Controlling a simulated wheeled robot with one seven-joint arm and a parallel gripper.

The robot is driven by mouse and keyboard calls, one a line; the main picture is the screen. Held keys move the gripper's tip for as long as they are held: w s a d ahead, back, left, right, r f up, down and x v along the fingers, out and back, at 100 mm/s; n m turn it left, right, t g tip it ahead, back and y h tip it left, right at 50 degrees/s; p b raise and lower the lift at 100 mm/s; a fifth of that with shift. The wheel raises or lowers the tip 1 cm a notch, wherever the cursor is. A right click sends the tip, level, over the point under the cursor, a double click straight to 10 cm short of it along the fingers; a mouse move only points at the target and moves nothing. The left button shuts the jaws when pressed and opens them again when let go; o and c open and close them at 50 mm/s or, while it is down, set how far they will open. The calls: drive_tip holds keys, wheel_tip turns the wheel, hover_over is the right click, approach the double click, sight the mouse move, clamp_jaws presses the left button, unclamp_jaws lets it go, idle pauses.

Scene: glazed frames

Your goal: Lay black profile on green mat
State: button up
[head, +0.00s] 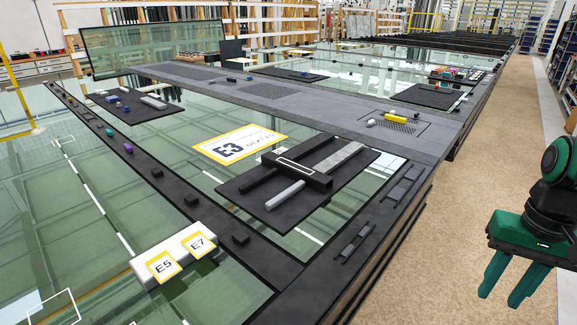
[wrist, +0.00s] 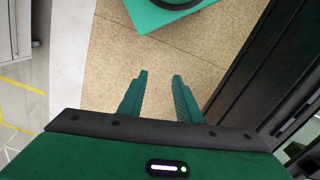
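A black profile (head: 258,182) lies on a dark mat (head: 300,219) in the middle of the head view. A thicker black bar (head: 310,179) with a white outline on its top lies across it. I cannot make out a clearly green mat; the mats I see look dark grey. My gripper (head: 501,300) hangs over the tan floor at the right, well away from the near mat. In the wrist view my gripper (wrist: 159,76) has its green fingers apart, with only floor between them.
A grey bar (head: 338,157) and a short light bar (head: 285,195) share the near mat. An E3 sign (head: 239,144) lies behind it on green-tinted glass. A white block (head: 174,252) with E5 and E7 labels stands front left. The aisle floor (head: 490,165) is clear.

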sight(295, 166)
drive_tip(key=shift+w+d, duration=0.1)
drive_tip(key=shift+d, duration=0.2)
